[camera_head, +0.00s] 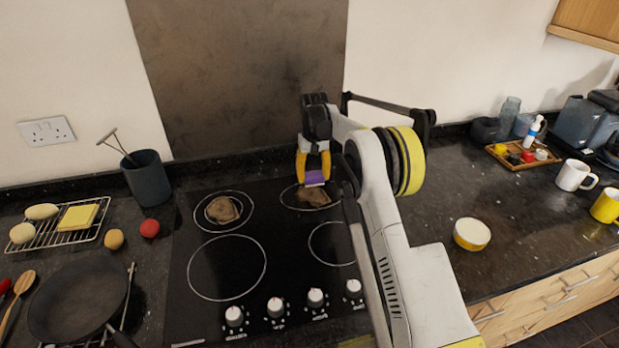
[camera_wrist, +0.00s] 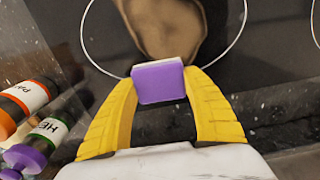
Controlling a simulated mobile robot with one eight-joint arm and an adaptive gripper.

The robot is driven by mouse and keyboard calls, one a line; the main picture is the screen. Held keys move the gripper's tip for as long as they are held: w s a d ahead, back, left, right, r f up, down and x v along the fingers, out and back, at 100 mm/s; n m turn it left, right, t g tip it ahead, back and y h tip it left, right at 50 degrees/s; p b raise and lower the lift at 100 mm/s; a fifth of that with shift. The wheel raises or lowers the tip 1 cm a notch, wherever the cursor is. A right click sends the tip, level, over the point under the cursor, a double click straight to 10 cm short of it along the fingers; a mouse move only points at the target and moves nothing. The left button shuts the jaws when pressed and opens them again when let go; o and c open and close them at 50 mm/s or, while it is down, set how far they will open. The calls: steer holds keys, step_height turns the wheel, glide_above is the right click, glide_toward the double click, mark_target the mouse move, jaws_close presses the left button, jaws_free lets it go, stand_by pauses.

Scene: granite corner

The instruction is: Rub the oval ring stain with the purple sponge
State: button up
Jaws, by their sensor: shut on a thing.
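My gripper (camera_head: 314,160) has yellow fingers and is shut on the purple sponge (camera_head: 315,178), over the back right ring of the black hob. In the wrist view the sponge (camera_wrist: 158,84) sits between both fingertips, with a pale edge facing the stain. A brown stain (camera_head: 314,198) lies inside that ring, just in front of the sponge; it also shows in the wrist view (camera_wrist: 168,25), partly covered by the sponge. I cannot tell whether the sponge touches it. Another brown stain (camera_head: 222,210) lies in the back left ring. Which one is meant by oval ring is unclear.
Hob knobs (camera_head: 275,307) line the front. A dark pan (camera_head: 78,300), a red ball-like item (camera_head: 150,228) and a utensil pot (camera_head: 147,178) stand left. Labelled jars (camera_wrist: 35,95) lie near my gripper in the wrist view. A yellow-sided bowl (camera_head: 472,234) stands right.

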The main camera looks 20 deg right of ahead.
mark_target(325, 206)
steer(key=shift+d, duration=0.2)
steer(key=shift+s+f+b, duration=0.15)
steer(key=shift+s+b, duration=0.4)
steer(key=shift+s, duration=1.45)
steer(key=shift+s+b, duration=0.3)
steer(key=shift+s, duration=1.8)
steer(key=shift+s+b, duration=0.35)
steer(key=shift+s, duration=1.65)
steer(key=shift+r+p, duration=1.85)
steer(key=shift+r, duration=1.15)
step_height(325, 206, up, 3)
steer(key=shift+r+p, duration=0.1)
steer(key=shift+p, duration=0.8)
